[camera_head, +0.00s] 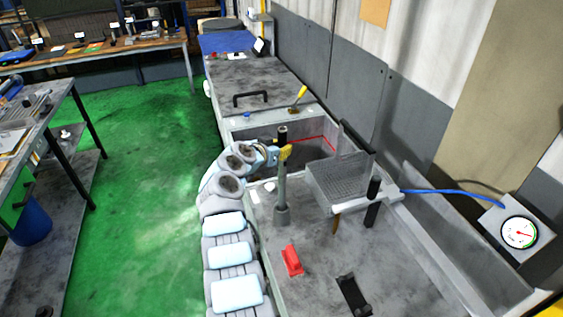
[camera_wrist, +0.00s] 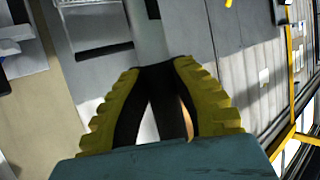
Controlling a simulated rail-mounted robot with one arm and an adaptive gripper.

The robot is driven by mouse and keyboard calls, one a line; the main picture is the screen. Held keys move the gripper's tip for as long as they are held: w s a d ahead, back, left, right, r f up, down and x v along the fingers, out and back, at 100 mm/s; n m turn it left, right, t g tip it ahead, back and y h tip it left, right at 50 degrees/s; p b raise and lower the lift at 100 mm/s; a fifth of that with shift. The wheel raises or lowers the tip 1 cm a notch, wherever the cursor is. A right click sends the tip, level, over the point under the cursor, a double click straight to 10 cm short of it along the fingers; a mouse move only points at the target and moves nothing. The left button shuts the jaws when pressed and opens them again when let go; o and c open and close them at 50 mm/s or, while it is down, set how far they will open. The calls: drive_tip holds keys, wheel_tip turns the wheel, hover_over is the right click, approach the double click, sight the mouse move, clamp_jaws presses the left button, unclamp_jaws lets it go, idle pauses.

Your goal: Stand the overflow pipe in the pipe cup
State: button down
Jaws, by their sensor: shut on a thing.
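The overflow pipe (camera_head: 282,180) is a slim grey tube with a dark upper end. It stands about upright in the head view. My gripper (camera_head: 285,152) is shut on it near its upper part, with yellow fingers. In the wrist view my gripper (camera_wrist: 165,68) has its fingertips together at the grey pipe (camera_wrist: 149,42), which runs up the picture. The pipe cup (camera_head: 282,215) is a short grey round socket on the grey deck. The pipe's lower end meets the cup's mouth in the head view; I cannot tell how deep it sits.
An open tank (camera_head: 255,133) lies behind the gripper. A perforated tray (camera_head: 345,182) and a black upright cylinder (camera_head: 373,203) stand to the right. A red block (camera_head: 291,259) and a black bracket (camera_head: 353,294) lie on the near deck. A pressure gauge (camera_head: 519,233) is far right.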

drive_tip(key=shift+f, duration=2.25)
drive_tip(key=c, duration=1)
unclamp_jaws()
drive_tip(key=shift+r, duration=0.2)
drive_tip(key=shift+a, duration=0.1)
drive_tip(key=v, duration=1.1)
drive_tip(key=shift+s+a, duration=0.2)
drive_tip(key=shift+s, duration=0.15)
